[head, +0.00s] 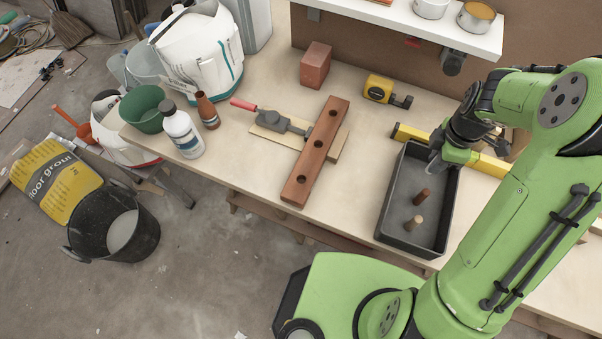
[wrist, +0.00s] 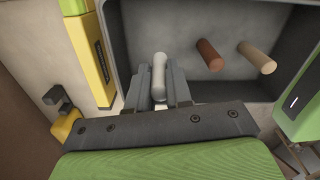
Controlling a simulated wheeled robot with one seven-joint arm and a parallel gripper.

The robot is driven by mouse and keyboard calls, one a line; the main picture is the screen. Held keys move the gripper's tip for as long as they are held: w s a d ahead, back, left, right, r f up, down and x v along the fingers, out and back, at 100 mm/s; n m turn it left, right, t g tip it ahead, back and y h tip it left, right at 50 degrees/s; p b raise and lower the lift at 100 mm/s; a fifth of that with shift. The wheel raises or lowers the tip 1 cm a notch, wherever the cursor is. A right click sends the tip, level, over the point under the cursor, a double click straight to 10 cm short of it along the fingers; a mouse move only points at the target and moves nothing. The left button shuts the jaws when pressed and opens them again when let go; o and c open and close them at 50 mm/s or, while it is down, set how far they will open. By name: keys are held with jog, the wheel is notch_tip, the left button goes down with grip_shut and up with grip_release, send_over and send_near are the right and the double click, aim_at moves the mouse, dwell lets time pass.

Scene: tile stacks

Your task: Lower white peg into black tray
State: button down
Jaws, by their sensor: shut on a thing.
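My gripper (wrist: 160,88) is shut on the white peg (wrist: 159,72), seen in the wrist view between the two grey fingers. In the head view my gripper (head: 436,165) is at the far end of the black tray, and the white peg shows only as a small pale bit there. The black tray (head: 391,206) stands on the bench; it also fills the upper part of the wrist view (wrist: 285,25). I cannot tell whether the white peg touches the tray floor.
A wooden bar with holes (head: 325,136) lies left of the tray, by a red-handled trowel (head: 270,119). A yellow level (head: 410,133) lies close behind the tray. A yellow tape measure (head: 379,88) and a brick (head: 315,66) sit farther back. Bench between bar and tray is clear.

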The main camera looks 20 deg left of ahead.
jog(key=shift+f+b, duration=2)
jog(key=shift+f, duration=0.55)
dwell(0.8)
jog(key=c, duration=1)
grip_release()
jog(key=shift+o, duration=0.2)
notch_tip(320, 180, up, 15)
jog(key=p, duration=0.4)
jog(key=shift+r, duration=0.45)
